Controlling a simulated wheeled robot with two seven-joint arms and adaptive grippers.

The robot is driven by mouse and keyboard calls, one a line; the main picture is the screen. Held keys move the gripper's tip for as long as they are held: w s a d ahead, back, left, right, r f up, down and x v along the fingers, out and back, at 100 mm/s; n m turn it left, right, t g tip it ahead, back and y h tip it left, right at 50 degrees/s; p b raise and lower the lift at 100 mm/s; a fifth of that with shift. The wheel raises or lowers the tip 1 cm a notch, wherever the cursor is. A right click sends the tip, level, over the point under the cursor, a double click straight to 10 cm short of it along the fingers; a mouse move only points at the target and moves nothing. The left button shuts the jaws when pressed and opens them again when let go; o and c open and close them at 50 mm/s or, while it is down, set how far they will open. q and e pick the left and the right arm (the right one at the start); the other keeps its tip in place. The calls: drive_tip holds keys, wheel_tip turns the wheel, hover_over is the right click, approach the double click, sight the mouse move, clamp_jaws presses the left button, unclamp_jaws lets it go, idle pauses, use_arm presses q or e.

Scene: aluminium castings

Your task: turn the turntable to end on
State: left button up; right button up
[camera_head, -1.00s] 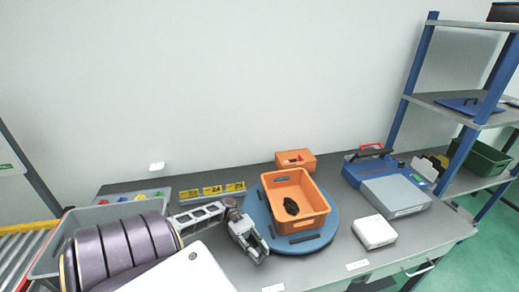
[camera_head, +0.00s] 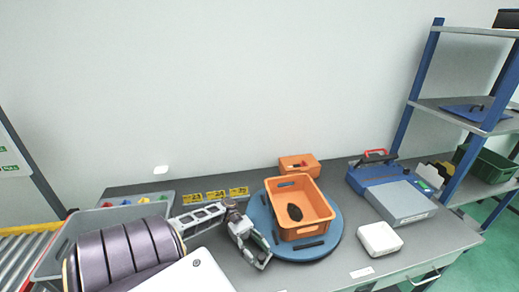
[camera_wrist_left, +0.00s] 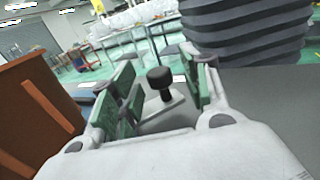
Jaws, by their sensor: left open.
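The turntable (camera_head: 290,255) is a blue disc on the grey bench with dark bars on its top. An orange crate (camera_head: 312,225) stands on it with a dark casting (camera_head: 295,212) inside. My left gripper (camera_head: 264,256) is open at the disc's front left edge. In the left wrist view its green-padded fingers (camera_wrist_left: 160,100) stand apart, with a black knob (camera_wrist_left: 160,77) showing between them. I cannot tell whether they touch it. An orange wall (camera_wrist_left: 40,115) shows at the left there. My right gripper is not in view.
A blue and grey device (camera_head: 395,200) and a white box (camera_head: 379,239) stand right of the turntable. A small orange box (camera_head: 299,167) is behind it. Yellow number plates (camera_head: 216,196) and a grey tray (camera_head: 85,228) are to the left.

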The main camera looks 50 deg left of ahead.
use_arm(q)
drive_tip(key=shift+w+a, duration=0.2)
drive_tip(key=shift+a, duration=2.45)
drive_tip(key=shift+w, duration=0.1)
